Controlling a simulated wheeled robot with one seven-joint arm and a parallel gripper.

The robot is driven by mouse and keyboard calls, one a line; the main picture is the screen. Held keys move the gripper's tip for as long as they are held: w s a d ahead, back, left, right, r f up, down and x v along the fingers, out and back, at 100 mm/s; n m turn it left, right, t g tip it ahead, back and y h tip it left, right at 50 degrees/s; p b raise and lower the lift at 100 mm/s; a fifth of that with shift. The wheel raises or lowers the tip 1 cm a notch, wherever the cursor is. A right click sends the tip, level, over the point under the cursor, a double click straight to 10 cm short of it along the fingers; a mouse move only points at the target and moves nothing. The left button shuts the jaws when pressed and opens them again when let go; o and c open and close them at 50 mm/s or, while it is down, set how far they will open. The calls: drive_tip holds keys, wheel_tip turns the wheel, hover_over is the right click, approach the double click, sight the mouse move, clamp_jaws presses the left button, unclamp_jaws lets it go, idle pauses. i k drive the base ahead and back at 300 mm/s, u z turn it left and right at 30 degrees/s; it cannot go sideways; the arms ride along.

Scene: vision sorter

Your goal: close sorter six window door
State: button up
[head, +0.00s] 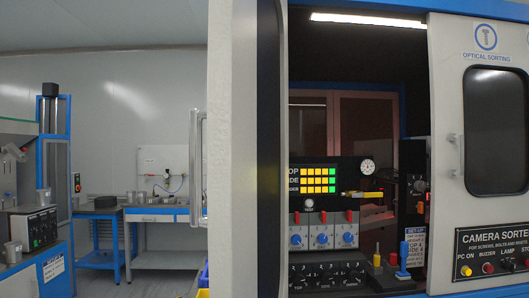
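A white sorter cabinet fills the right half of the head view, with its front opening uncovered and its dark inside showing. A white door (219,150) stands swung out at the left of the opening, seen nearly edge-on. A long metal handle (197,165) is on its left side. To the right of the opening is a white door panel (448,90) with a dark window (496,130), a small handle (455,155) and the words "OPTICAL SORTING". No number six is readable. My gripper is not in view.
Inside the opening are a panel of yellow and green lights (314,179), blue knobs (321,239) and a round gauge (368,166). A "CAMERA SORTER" button panel (492,252) is at the lower right. A blue-framed bench (156,217) and another machine (35,230) stand at the left.

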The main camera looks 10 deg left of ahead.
sight(246, 114)
drive_tip(key=z, duration=0.95)
drive_tip(key=k, duration=2.15)
drive_tip(key=u, duration=1.8)
drive_tip(key=i, duration=1)
drive_tip(key=z, duration=0.05)
